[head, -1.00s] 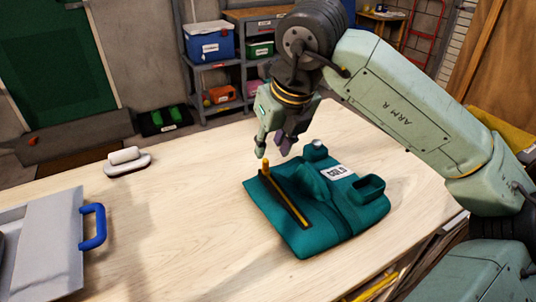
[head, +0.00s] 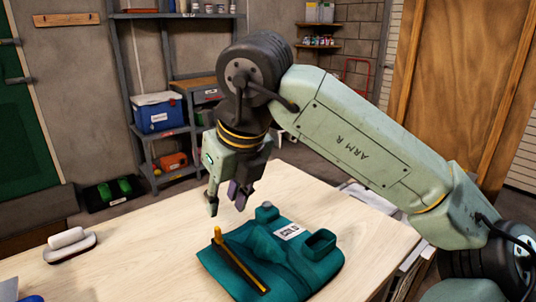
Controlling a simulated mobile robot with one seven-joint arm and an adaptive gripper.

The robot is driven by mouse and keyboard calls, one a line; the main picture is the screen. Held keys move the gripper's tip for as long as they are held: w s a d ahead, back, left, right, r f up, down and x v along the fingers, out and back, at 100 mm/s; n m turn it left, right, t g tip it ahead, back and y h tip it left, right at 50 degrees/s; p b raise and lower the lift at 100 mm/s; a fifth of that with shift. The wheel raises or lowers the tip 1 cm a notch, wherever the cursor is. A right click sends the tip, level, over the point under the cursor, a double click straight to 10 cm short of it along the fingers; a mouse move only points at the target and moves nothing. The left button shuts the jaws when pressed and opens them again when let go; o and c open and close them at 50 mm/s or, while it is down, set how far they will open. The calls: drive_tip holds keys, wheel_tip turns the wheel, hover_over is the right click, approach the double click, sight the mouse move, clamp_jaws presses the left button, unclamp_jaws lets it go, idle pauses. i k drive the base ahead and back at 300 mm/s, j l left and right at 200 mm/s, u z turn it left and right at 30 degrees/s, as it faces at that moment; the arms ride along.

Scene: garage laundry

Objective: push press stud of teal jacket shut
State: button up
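The teal jacket (head: 300,274) lies folded on the wooden table in the head view, its lower edge near the bottom of the frame. A yellow zip strip (head: 240,265) with an upright orange-yellow pull (head: 218,235) runs along its left side. A small raised teal post with a greyish top (head: 266,211) stands at its far edge; I cannot tell whether this is the press stud. A raised open loop (head: 321,241) is on its right. My gripper (head: 227,206) hangs above the jacket's far left corner, fingers down, apart and empty.
A white roll on a tray (head: 69,245) sits at the table's left. The table (head: 135,250) is bare between it and the jacket. Shelves with a blue cooler (head: 158,112) and a black mat with green items (head: 114,191) are behind the table.

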sight(266, 203)
drive_tip(key=k+l, duration=0.15)
drive_tip(key=k, duration=0.3)
drive_tip(key=k+l, duration=0.1)
drive_tip(key=k, duration=0.35)
